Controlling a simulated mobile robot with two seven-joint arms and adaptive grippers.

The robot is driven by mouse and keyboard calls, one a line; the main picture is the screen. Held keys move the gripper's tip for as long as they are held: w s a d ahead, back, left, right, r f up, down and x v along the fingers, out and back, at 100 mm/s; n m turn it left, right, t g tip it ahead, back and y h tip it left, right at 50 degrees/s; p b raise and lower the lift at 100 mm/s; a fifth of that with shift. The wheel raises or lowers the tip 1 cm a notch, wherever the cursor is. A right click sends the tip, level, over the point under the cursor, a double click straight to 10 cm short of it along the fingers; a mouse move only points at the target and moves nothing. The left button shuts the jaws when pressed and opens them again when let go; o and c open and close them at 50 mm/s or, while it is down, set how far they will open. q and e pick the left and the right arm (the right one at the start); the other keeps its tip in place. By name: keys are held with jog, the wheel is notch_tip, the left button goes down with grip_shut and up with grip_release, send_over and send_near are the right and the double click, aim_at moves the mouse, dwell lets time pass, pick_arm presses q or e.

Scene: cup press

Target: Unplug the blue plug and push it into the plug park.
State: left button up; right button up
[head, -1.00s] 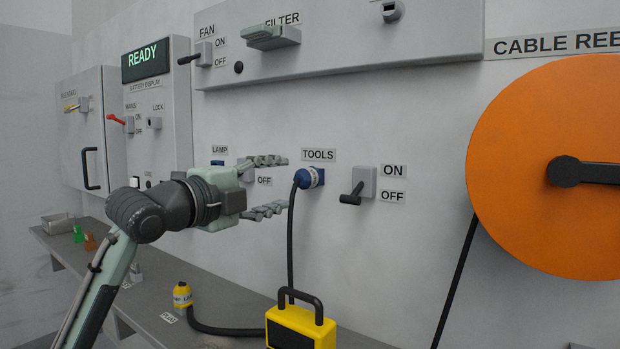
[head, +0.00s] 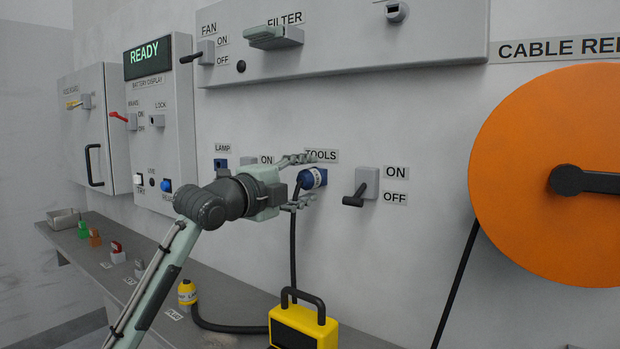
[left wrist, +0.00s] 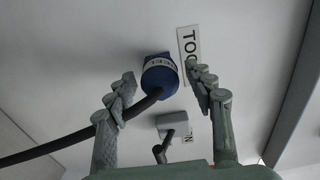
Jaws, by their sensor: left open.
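The blue plug (head: 311,178) sits in the wall socket under the TOOLS label, its black cable hanging down. In the left wrist view the blue plug (left wrist: 160,78) lies between the fingertips, with the cable running off to the lower left. My left gripper (head: 303,180) is open, one finger above and one below the plug in the head view. In the left wrist view the left gripper (left wrist: 160,98) shows gaps on both sides of the plug. I cannot identify the plug park for certain. My right gripper is not in view.
A switch (head: 364,185) with ON and OFF labels is right of the plug. A yellow box (head: 300,322) with a black handle stands below, and a yellow plug (head: 186,293) stands on the grey shelf (head: 240,300). An orange cable reel (head: 545,165) is at the right.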

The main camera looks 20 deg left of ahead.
aim_at(301, 181)
pick_arm(q)
grip_shut()
jog(key=shift+s+a, duration=0.25)
jog(key=shift+s, duration=0.45)
dwell(0.6)
jog(key=shift+v, duration=1.15)
